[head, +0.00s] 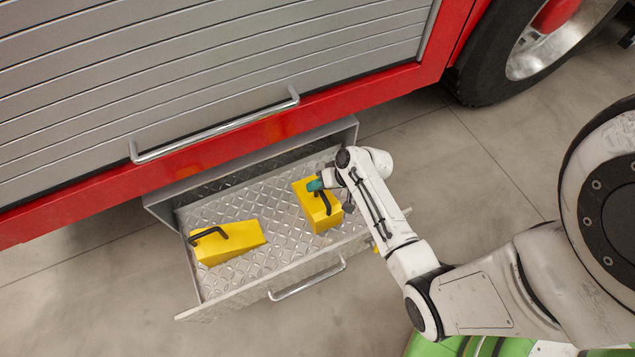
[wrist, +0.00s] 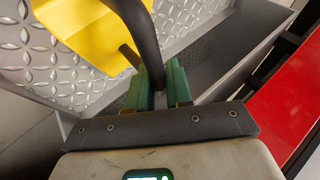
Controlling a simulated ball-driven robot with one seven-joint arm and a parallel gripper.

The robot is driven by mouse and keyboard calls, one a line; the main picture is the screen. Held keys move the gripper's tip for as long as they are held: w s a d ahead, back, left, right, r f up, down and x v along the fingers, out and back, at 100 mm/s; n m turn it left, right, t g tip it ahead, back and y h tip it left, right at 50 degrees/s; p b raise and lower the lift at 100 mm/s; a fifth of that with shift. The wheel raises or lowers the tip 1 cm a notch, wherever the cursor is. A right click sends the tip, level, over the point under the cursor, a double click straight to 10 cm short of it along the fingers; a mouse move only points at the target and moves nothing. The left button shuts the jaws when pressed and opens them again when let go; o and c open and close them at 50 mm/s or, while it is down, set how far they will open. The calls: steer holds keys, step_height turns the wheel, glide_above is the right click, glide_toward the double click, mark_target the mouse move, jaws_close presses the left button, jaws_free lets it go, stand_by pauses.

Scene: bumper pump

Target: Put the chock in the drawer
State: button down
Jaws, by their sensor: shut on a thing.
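A yellow chock (head: 305,207) with a black handle is at the right side of the open drawer (head: 217,298). My gripper (head: 320,184) is shut on this chock's black handle. The wrist view shows the green fingertips of my gripper (wrist: 162,88) closed around the dark handle, with the yellow chock (wrist: 80,35) beyond them. The chock is over the drawer floor; I cannot tell whether it rests on it. A second yellow chock (head: 235,245) with a black handle lies on the drawer floor at the left.
The drawer has a diamond-plate floor and a front handle (head: 307,280). Above it is the red truck body (head: 200,165) with a grey roller shutter (head: 210,70) and its bar handle. A wheel (head: 500,55) is at the upper right. Bare drawer floor lies between the chocks.

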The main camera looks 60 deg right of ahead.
mark_target(318, 198)
step_height(318, 198, down, 3)
steer(key=shift+w+f+b, duration=0.1)
steer(key=shift+b, duration=0.55)
steer(key=c, duration=1.5)
jaws_free()
steer(key=shift+f, duration=0.15)
steer(key=o, duration=0.5)
